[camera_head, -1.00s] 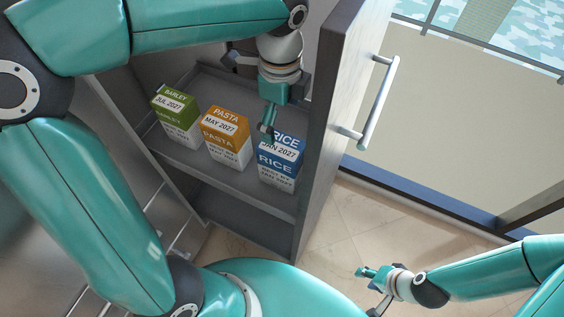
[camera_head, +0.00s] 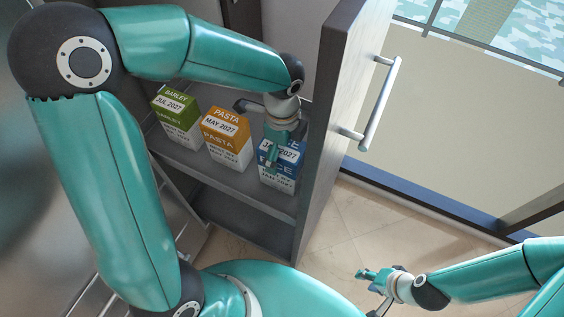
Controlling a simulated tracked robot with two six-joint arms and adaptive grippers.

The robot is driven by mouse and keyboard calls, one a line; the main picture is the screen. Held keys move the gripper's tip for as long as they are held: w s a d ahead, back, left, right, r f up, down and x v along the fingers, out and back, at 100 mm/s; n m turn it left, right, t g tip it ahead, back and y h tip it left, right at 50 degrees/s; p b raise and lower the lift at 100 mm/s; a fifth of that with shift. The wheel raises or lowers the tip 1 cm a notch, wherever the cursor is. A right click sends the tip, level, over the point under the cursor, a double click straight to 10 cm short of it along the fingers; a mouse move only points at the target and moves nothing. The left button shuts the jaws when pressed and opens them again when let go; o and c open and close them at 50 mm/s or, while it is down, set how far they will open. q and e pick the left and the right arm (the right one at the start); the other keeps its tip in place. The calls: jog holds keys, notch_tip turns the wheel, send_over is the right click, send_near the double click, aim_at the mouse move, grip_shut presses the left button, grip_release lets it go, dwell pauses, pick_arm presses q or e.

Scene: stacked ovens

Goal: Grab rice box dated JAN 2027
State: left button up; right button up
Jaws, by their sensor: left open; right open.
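The blue and white rice box (camera_head: 281,180) stands on the shelf of the pull-out drawer, at the right of the row. Its date label is partly hidden by my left gripper; "2027" can be read. My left gripper (camera_head: 273,164) is open and reaches down over the upper front of the rice box. I cannot tell whether its fingers touch the box. My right gripper (camera_head: 371,283) is open and empty, over the floor at the lower right.
An orange pasta box (camera_head: 226,137), MAY 2027, stands left of the rice box. A green barley box (camera_head: 176,119), JUL 2027, stands further left. The drawer front (camera_head: 332,100) with its handle (camera_head: 378,103) rises close to the right of the rice box.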

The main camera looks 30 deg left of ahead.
pick_arm(q)
jog(key=c, duration=1.9)
grip_shut()
jog(key=shift+r, duration=0.1)
